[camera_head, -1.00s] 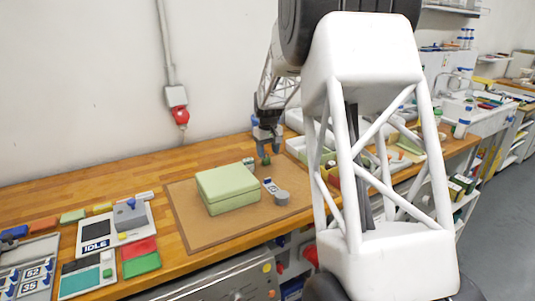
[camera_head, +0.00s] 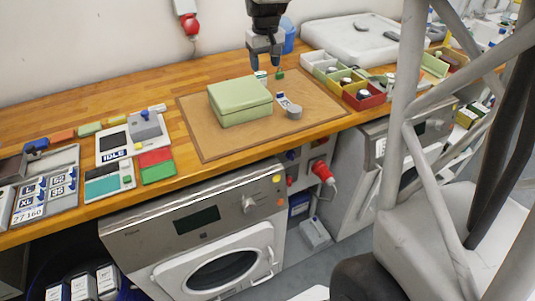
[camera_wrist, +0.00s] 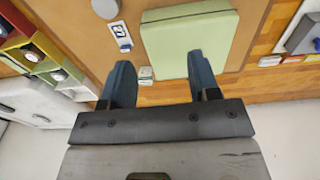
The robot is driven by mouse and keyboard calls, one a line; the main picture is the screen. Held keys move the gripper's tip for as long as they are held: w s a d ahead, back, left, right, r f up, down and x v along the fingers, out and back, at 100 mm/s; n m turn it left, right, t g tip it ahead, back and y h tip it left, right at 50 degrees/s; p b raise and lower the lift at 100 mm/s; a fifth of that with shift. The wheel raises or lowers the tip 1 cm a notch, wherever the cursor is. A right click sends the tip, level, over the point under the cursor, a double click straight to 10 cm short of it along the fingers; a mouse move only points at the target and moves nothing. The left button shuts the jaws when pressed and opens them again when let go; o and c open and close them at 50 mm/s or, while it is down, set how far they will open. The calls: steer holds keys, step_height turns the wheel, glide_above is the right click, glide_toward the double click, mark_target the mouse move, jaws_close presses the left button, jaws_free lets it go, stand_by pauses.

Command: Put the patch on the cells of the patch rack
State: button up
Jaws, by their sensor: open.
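A small white patch with blue markings (camera_head: 282,97) lies on the brown mat (camera_head: 205,140), touching or close beside a round grey piece (camera_head: 294,112). It also shows in the wrist view (camera_wrist: 122,37). The grey patch rack (camera_head: 72,160) lies at the far left of the bench. Several blue-and-white patches with numbers or letters sit in its lower cells. My gripper (camera_head: 266,62) is above the back of the mat, behind the green box.
A pale green box (camera_head: 240,101) stands mid-mat, left of the patch. A small light block (camera_head: 260,75) lies behind it. A device marked IDLE (camera_head: 113,148) and red and green pads are between rack and mat. Coloured bins (camera_head: 363,97) stand right. The mat's front is clear.

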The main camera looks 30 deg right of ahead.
steer(key=s+a, duration=0.5)
steer(key=s, duration=0.6)
steer(key=s+a+t, duration=0.1)
steer(key=s+a, duration=0.4)
steer(key=s, duration=0.6)
steer(key=s+a, duration=0.5)
steer(key=s, duration=0.6)
steer(key=shift+s+a+f+t, duration=0.35)
steer(key=shift+f+t, duration=0.05)
steer(key=shift+c, duration=1.3)
